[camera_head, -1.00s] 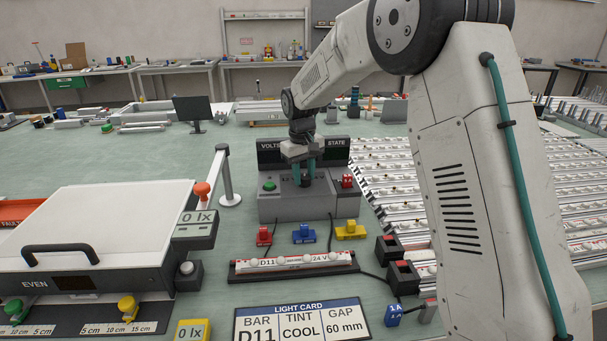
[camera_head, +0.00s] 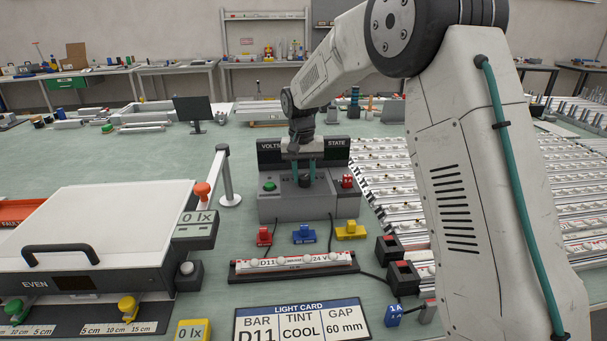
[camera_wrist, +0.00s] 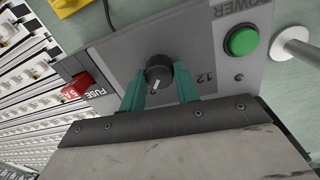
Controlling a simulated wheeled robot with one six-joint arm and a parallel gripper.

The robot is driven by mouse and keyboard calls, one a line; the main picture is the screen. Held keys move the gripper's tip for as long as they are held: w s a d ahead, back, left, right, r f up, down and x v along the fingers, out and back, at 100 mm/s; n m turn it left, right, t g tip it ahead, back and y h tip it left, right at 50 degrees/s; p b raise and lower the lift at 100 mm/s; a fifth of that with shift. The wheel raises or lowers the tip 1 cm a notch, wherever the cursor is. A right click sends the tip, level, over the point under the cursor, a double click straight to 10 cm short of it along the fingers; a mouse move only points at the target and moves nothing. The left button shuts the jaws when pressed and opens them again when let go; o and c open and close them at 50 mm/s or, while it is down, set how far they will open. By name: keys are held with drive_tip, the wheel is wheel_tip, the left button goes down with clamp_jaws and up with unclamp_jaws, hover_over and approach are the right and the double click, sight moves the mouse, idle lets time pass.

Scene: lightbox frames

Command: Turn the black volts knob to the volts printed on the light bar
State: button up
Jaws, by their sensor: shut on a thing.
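The black volts knob (camera_wrist: 159,68) stands on the top of the grey power box (camera_head: 283,208). My gripper (camera_wrist: 161,76) is shut on it, with one teal finger on each side. The knob's white mark points towards my gripper's body in the wrist view. An upside-down "12" is printed on the panel to the right of the knob; other dial numbers are hidden. In the head view, my gripper (camera_head: 305,181) comes down on the box from above. The light bar (camera_head: 293,264) lies in front of the box and reads "D11" and "24 V".
A green power button (camera_wrist: 241,41) and a red fuse (camera_wrist: 77,87) flank the knob. Red, blue and yellow plugs (camera_head: 351,231) lie before the box. The light card (camera_head: 301,320) reads D11, COOL, 60 mm. A white-lidded case (camera_head: 100,225) stands left; racks of bars lie right.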

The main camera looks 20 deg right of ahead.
sight(306, 191)
drive_tip(key=shift+w+r, duration=0.1)
drive_tip(key=o, duration=1)
drive_tip(key=shift+c, duration=0.2)
drive_tip(key=r, duration=0.7)
drive_tip(key=shift+a+r, duration=0.2)
drive_tip(key=shift+r, duration=0.15)
drive_tip(key=s+f+n, duration=0.1)
drive_tip(key=s+f, duration=0.1)
drive_tip(key=s, duration=0.1)
drive_tip(key=shift+f+g, duration=0.2)
drive_tip(key=shift+g, duration=0.2)
drive_tip(key=s+d+r+n+t, duration=0.1)
drive_tip(key=s+r, duration=0.1)
drive_tip(key=s, duration=1.8)
drive_tip(key=s+d+r+n+t, duration=0.1)
drive_tip(key=s+d+r, duration=0.1)
drive_tip(key=s, duration=1.9)
drive_tip(key=shift+s+d+r+n+y, duration=0.25)
drive_tip(key=shift+r+n+y, duration=0.05)
drive_tip(key=shift+r, duration=0.4)
